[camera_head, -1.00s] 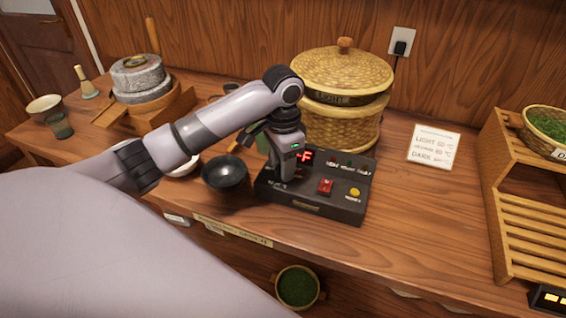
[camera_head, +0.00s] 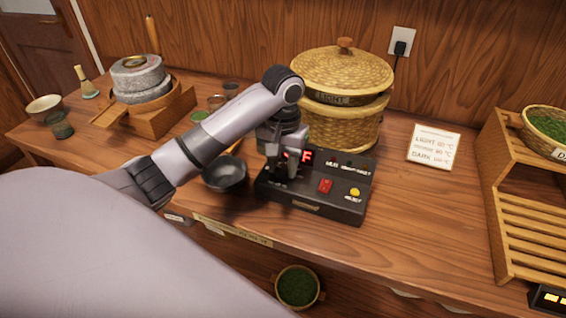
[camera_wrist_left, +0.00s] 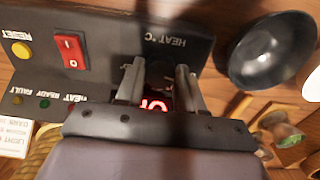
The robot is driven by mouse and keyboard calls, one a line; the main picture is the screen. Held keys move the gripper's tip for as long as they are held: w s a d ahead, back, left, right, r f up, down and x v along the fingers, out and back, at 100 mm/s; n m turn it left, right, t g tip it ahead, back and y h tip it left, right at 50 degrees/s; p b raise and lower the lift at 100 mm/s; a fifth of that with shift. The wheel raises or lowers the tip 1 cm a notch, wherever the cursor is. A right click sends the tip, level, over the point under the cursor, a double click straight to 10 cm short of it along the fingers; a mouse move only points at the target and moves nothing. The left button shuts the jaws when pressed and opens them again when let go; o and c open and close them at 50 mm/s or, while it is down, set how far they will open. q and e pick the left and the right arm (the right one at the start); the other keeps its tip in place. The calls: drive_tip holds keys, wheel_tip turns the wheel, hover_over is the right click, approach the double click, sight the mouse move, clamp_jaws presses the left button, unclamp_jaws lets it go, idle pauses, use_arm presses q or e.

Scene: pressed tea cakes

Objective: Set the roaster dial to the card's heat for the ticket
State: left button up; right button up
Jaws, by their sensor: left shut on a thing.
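The black roaster control box (camera_head: 338,206) sits on the wooden counter with a red rocker switch (camera_head: 325,186), a yellow reset button (camera_head: 355,192) and a red display (camera_head: 306,157), partly covered by my gripper. My left gripper (camera_head: 284,172) is over the box's left part. In the left wrist view the fingers (camera_wrist_left: 160,85) point at the panel by the HEAT °C label and are shut on the dial, which they mostly hide. The white heat card (camera_head: 434,147) stands at the back right and lists LIGHT, a middle line and DARK. My right gripper is not in view.
A lidded wicker basket (camera_head: 342,110) stands behind the box. A dark bowl (camera_head: 225,173) is close on its left, also in the left wrist view (camera_wrist_left: 270,50). A stone mill (camera_head: 142,80) stands at the back left, a slatted wooden rack (camera_head: 530,215) at the right.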

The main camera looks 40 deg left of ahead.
sight(282, 169)
use_arm(q)
drive_tip(key=shift+w+r, duration=0.1)
drive_tip(key=shift+r, duration=0.05)
idle(0.3)
drive_tip(key=o, duration=1)
drive_tip(key=shift+o, duration=0.2)
drive_tip(key=shift+r, duration=3.55)
drive_tip(key=shift+f, duration=0.1)
